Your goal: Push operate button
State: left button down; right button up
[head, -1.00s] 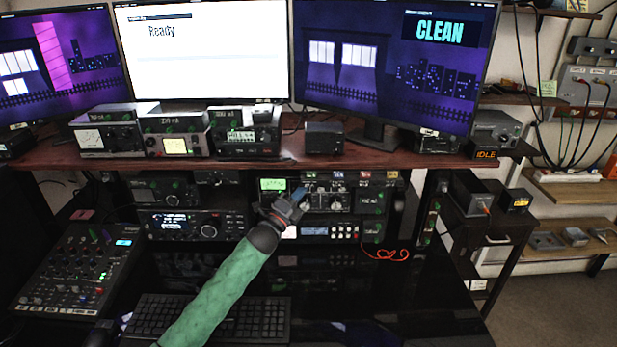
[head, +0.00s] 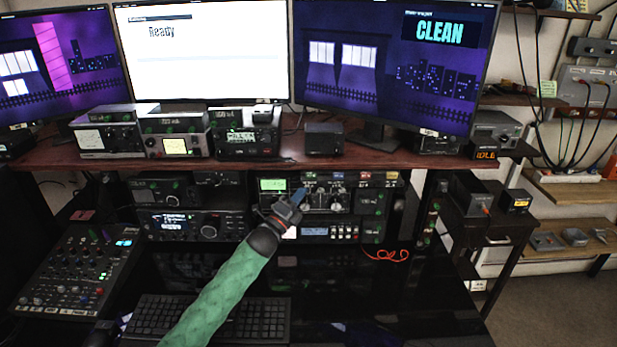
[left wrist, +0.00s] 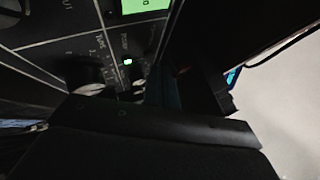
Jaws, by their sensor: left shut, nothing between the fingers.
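The tuner (head: 340,200) is a dark panel with a green display (head: 271,184) and several knobs, under the desk shelf. My left gripper (head: 299,196) is shut and empty, in front of the panel just right of the green display, hiding part of the controls. In the left wrist view, the green display (left wrist: 145,6) is at the top, with a small lit button (left wrist: 127,61) below it and knobs around. The dark gripper (left wrist: 165,90) is close to the right of that button; contact cannot be told. I cannot read which control is the operate button.
Other radios (head: 190,223) stand left of the tuner. A wooden shelf (head: 280,163) with monitors runs above. A keyboard (head: 210,318) and a mixer (head: 75,278) are on the dark desk. A red cable (head: 385,254) hangs at the tuner's lower right.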

pick_arm(q)
jog(key=s+p, duration=0.1)
jog(key=s, duration=0.5)
dwell(0.5)
